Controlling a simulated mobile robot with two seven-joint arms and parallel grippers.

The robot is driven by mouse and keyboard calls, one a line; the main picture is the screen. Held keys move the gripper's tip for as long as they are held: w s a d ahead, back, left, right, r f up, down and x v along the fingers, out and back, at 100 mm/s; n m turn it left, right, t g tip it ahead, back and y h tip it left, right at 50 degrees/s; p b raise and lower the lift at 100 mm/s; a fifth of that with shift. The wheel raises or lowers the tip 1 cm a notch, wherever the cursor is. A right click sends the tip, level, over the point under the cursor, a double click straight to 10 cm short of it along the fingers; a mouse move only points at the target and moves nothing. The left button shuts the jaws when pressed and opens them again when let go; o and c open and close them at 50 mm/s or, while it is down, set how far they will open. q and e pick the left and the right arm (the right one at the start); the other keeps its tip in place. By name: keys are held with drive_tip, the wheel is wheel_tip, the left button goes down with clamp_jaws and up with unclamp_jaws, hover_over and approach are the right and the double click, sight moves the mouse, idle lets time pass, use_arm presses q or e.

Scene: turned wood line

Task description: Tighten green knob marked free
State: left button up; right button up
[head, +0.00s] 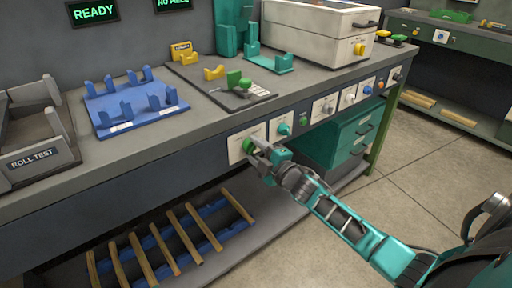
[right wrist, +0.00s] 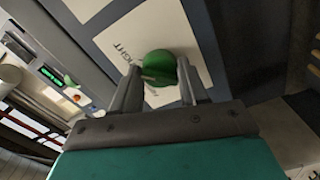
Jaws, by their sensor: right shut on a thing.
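The green knob (head: 249,146) sits on a white label plate (head: 236,153) on the bench's front panel. In the right wrist view the green knob (right wrist: 159,66) is round, with printed lettering on the plate (right wrist: 190,30) around it, only partly readable. My right gripper (head: 258,152) is at the knob, its two fingers on either side. In the right wrist view my right gripper (right wrist: 158,92) is shut on the knob, which shows between the fingertips. The fingers hide part of the knob in the head view. My left gripper is not in view.
More knobs on white plates run along the panel to the right, including a teal one (head: 284,129). A blue tray with cradles (head: 133,117) and a white box (head: 318,40) stand on the bench. Wooden sticks (head: 206,228) lie on the shelf below.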

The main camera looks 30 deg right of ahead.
drive_tip(key=shift+d, duration=0.1)
idle(0.3)
drive_tip(key=o, duration=1.1)
drive_tip(key=shift+c, duration=0.2)
drive_tip(key=s+p, duration=0.2)
drive_tip(key=s, duration=1.1)
drive_tip(key=shift+d, duration=0.45)
drive_tip(key=shift+w, duration=0.1)
